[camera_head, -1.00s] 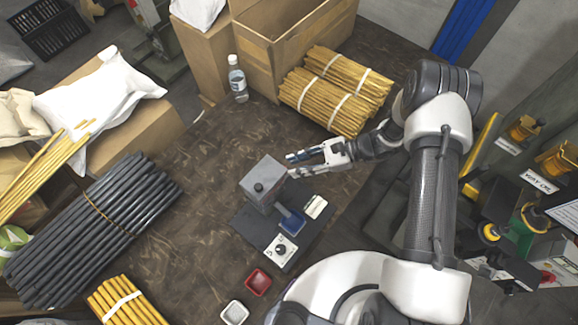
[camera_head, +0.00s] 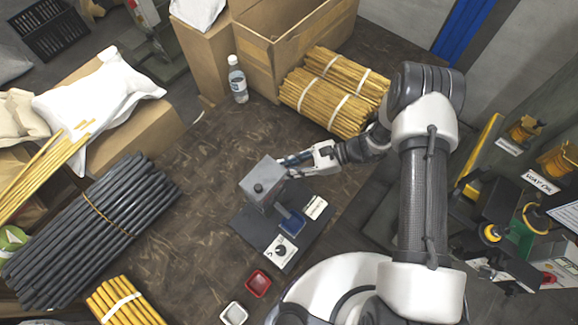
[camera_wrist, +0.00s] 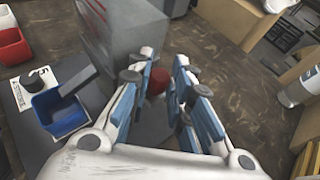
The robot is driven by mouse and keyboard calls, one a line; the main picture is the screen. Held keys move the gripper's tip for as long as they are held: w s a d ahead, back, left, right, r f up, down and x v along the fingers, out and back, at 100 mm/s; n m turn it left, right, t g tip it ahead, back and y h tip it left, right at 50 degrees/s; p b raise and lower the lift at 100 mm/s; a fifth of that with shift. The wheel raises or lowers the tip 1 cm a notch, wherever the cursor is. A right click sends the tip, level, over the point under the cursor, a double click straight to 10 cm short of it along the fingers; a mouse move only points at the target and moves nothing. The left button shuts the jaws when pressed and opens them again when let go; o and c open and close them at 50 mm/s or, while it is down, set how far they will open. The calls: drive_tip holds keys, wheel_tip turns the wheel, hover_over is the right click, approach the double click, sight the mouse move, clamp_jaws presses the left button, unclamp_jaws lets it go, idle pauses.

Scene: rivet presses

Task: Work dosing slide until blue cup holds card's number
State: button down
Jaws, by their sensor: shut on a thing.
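The grey dosing box (camera_head: 263,183) stands upright on a dark base plate (camera_head: 252,227). The blue cup (camera_head: 291,222) sits on the plate in front of it, below a grey chute (camera_wrist: 78,80); it also shows in the wrist view (camera_wrist: 60,115). Its contents cannot be made out. The white card (camera_head: 281,251) lies beside the cup with a dark mark too small to read surely. My gripper (camera_head: 287,162) is at the box's far right side. In the wrist view its blue-padded fingers (camera_wrist: 160,88) are shut on a red knob (camera_wrist: 157,80), partly hidden by them.
A white label plate (camera_head: 315,208) lies on the base plate's right. A red cup (camera_head: 258,283) and a white cup (camera_head: 233,313) stand in front. A bottle (camera_head: 238,79) and bundled yellow rods (camera_head: 325,100) are behind.

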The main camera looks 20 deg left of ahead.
idle(0.4)
drive_tip(key=w+b, duration=0.1)
drive_tip(key=w, duration=0.1)
drive_tip(key=w+d+b, duration=0.1)
drive_tip(key=shift+w, duration=0.35)
drive_tip(key=c, duration=1.7)
unclamp_jaws()
drive_tip(key=shift+w+d, duration=0.1)
drive_tip(key=v, duration=1.2)
drive_tip(key=shift+c, duration=0.4)
